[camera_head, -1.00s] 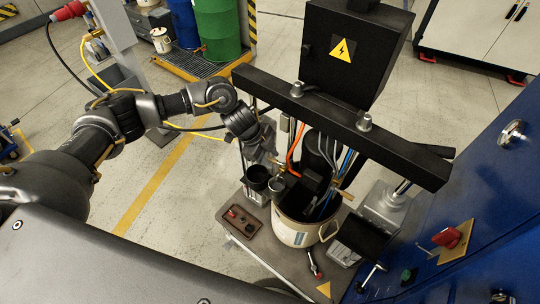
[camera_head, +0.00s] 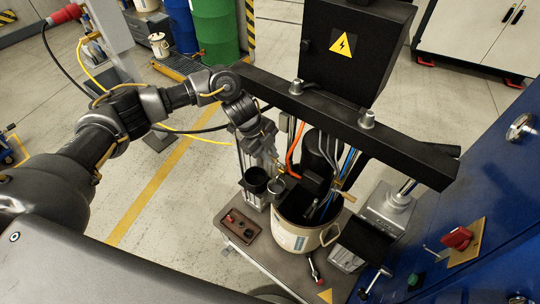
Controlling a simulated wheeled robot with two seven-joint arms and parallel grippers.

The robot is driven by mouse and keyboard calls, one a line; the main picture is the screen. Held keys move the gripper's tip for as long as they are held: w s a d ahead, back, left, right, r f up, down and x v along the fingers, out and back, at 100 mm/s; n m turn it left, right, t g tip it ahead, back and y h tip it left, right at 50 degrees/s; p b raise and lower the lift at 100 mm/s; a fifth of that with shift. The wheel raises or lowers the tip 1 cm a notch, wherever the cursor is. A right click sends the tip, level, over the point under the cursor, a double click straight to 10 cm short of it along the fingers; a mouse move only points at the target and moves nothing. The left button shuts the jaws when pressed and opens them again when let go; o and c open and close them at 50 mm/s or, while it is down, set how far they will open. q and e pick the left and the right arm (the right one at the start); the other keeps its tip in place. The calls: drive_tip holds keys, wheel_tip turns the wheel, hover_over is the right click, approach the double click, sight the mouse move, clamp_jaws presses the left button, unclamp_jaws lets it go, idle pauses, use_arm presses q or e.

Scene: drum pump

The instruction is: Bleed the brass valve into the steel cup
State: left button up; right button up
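My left gripper (camera_head: 274,167) reaches down from the upper left to the left rim of a cream drum (camera_head: 292,238). Its fingertips are small and crowded by nearby parts, so I cannot tell whether they are open or shut. My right gripper is not in view.
A dark round container (camera_head: 256,180) stands left of the steel cup. A brown tray (camera_head: 238,226) with small parts lies on the cart. A black crossbeam (camera_head: 335,120) and hoses stand over the drum. A blue cabinet (camera_head: 490,200) closes off the right.

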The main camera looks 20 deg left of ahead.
use_arm(q)
drive_tip(key=o, duration=0.4)
drive_tip(key=b+v, duration=0.3)
drive_tip(key=v, duration=0.8)
drive_tip(key=shift+f, duration=0.1)
